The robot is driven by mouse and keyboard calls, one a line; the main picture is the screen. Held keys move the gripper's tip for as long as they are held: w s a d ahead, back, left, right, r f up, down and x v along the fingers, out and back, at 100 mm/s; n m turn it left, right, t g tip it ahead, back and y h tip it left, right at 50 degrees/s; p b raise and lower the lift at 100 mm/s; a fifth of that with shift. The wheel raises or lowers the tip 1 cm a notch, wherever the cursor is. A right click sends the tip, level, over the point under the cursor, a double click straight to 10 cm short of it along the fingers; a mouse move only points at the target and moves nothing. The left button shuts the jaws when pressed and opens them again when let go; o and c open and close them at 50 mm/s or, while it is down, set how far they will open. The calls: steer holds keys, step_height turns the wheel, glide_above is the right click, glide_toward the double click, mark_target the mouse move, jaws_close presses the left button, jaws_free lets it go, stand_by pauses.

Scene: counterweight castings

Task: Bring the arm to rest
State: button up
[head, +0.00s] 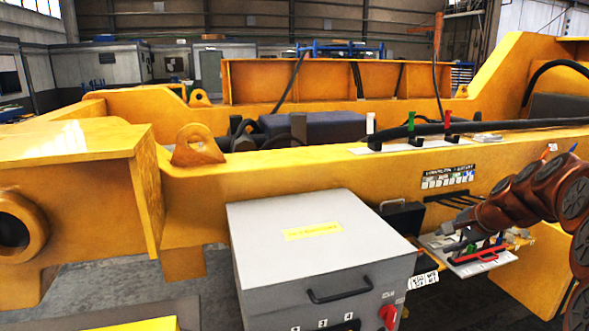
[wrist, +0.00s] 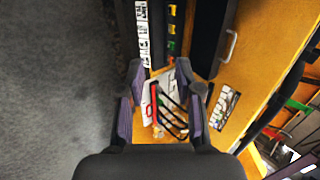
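My copper-brown arm (head: 535,195) reaches in from the right in the head view, bent and pointing left and down. My gripper (head: 462,232) is at its end, over a small white tray (head: 490,266) at the side of the yellow frame. In the wrist view my gripper (wrist: 163,85) has its two purple-grey fingers spread apart, with nothing visibly held. A white surface with a red item (wrist: 154,103) and several dark bars (wrist: 172,112) shows between and beyond the fingers. I cannot tell whether the fingers touch anything.
A large yellow steel frame (head: 300,176) crosses the view. A grey cabinet (head: 310,240) with a black handle and red switch stands in front. A black box (head: 402,217) sits left of my gripper. A narrow ledge (head: 420,143) above carries green and red upright handles. Grey floor (wrist: 55,80) is open at left.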

steer(key=s+a+f+n+g, duration=0.2)
steer(key=s+a+n, duration=0.1)
steer(key=s+a, duration=0.5)
steer(key=s+a+f+n+g, duration=0.2)
steer(key=s+a+n, duration=0.2)
steer(key=s+a, duration=0.45)
steer(key=s+a+f+n+g+h, duration=0.1)
steer(key=s+f+n+g, duration=0.1)
steer(key=s, duration=1.1)
steer(key=s+a+f+n+g+h, duration=0.1)
steer(key=s+a+f+n+g, duration=0.1)
steer(key=s, duration=1.1)
step_height(320, 180, down, 2)
steer(key=n+g, duration=0.1)
steer(key=n, duration=0.2)
steer(key=shift+h, duration=0.3)
